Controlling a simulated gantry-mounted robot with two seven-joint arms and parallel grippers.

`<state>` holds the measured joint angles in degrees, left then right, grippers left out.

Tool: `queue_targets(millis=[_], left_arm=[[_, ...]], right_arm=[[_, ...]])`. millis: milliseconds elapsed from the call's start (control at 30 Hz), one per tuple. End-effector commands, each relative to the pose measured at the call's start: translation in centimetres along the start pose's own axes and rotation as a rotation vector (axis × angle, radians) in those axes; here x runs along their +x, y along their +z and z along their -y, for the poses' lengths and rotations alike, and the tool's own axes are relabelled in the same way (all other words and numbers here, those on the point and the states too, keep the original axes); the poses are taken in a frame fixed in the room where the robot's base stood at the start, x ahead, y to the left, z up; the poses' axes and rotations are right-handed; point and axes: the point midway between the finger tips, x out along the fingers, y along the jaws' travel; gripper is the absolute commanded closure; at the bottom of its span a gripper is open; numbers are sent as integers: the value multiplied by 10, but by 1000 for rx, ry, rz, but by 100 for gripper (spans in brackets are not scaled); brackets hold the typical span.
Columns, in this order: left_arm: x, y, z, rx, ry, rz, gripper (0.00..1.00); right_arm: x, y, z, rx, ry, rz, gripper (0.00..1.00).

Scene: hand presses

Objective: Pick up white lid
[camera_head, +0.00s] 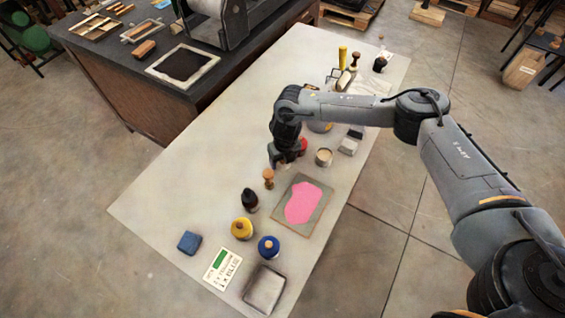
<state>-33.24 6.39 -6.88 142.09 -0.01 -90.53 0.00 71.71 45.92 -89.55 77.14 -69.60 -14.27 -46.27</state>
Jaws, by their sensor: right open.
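My right gripper (277,162) is open and points down over the middle of the pale table (170,195). Nothing shows between its fingers. I cannot clearly make out a separate white lid. A small tin with a cream top (323,156) stands to the right of the gripper, apart from it. A pale grey-white block (348,147) lies just right of the tin. A red item (303,145) is close beside the gripper, partly hidden by it. A yellowish pot (320,126) is partly hidden behind my arm. My left gripper is out of view.
A small wooden-handled tool (268,177), a dark bottle (250,199), a yellow pot (241,229), a blue pot (268,247) and a board with a pink patch (303,204) stand nearer. A dark bench (110,75) is left.

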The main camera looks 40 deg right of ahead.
Motion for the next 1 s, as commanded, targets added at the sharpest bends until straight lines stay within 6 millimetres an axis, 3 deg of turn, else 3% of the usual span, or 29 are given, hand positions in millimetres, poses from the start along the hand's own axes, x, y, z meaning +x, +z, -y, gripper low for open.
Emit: queue_targets(millis=[133, 567, 1000], left_arm=[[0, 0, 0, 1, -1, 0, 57], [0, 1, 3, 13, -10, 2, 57], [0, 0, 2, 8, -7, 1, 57]], right_arm=[[0, 0, 0, 0, 0, 0, 34], [0, 0, 1, 0, -1, -1, 100], [1, -2, 2, -1, -4, -5, 100]])
